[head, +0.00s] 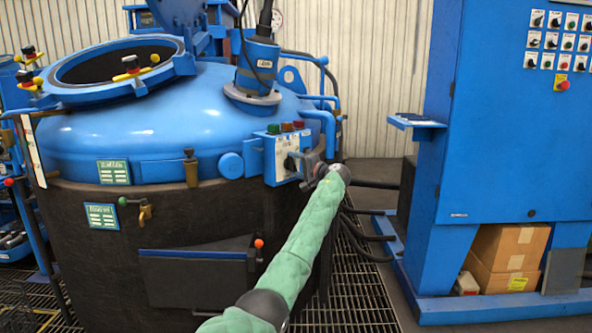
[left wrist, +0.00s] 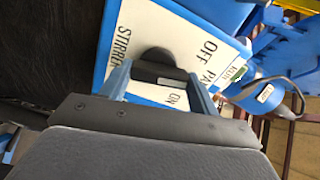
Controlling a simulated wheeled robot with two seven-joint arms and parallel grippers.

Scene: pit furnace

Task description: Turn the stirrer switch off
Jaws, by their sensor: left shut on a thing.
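The stirrer switch box (head: 270,152) is a blue box with a white label plate on the side of the blue furnace vessel. In the left wrist view its white plate (left wrist: 160,30) reads STIRRER, OFF and ON. A black switch knob (left wrist: 157,55) sits on the plate between those words. My left gripper (head: 309,167) is at the front of the box. In the left wrist view its two fingers (left wrist: 158,78) stand on either side of the knob, shut on it. The fingers and the gripper body hide part of the knob and plate. My right gripper is not in view.
The vessel (head: 200,120) has an open round hatch (head: 120,72) at left. A blue control cabinet (head: 510,130) stands at right, with cardboard boxes (head: 508,250) beneath. Dark hoses (head: 365,235) hang behind my arm.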

